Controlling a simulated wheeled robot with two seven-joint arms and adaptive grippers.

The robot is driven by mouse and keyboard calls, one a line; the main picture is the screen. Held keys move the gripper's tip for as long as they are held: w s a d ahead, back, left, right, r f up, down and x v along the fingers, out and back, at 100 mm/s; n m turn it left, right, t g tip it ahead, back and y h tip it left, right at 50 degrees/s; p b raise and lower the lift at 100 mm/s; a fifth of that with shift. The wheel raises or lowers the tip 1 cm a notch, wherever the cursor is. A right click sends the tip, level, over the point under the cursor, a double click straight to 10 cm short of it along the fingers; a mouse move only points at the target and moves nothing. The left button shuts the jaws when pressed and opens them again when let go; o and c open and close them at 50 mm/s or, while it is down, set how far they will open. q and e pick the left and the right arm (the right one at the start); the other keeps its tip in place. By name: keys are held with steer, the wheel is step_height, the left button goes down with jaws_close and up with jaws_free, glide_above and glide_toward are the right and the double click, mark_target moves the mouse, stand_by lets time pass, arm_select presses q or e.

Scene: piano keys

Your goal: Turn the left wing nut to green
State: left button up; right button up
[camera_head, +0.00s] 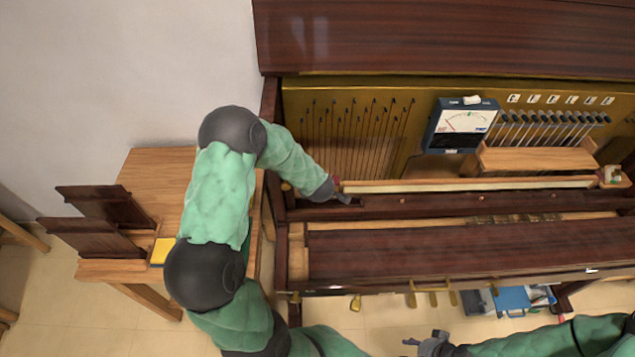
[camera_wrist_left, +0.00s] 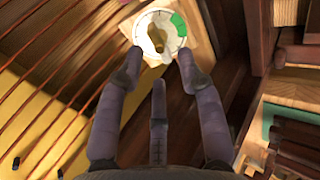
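The left wing nut (camera_wrist_left: 153,42) is brass-coloured and sits at the middle of a round white dial (camera_wrist_left: 144,23) on a pale wooden block. A green sector (camera_wrist_left: 179,22) marks the dial's upper right rim. My left gripper (camera_wrist_left: 159,62) is open, its fingertips just below the dial on either side of the nut, with nothing between them. In the head view my left gripper (camera_head: 340,194) is at the left end of the piano's ledge and hides the nut. My right gripper (camera_head: 425,342) is low in the head view, in front of the piano, and looks open and empty.
A blue meter (camera_head: 459,126) stands against the gold panel. A wooden tray (camera_head: 536,158) lies at its right. Another block with a knob (camera_head: 612,176) is at the ledge's right end. The closed dark key cover (camera_head: 440,250) lies in front, and a wooden table (camera_head: 155,185) stands left.

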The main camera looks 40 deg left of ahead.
arm_select(q)
steer(key=shift+b+x, duration=1.55)
steer(key=shift+x, duration=1.5)
steer(key=shift+s+d+r+p, duration=0.25)
steer(key=shift+s+r+p, duration=0.1)
steer(key=shift+r, duration=0.1)
jaws_close()
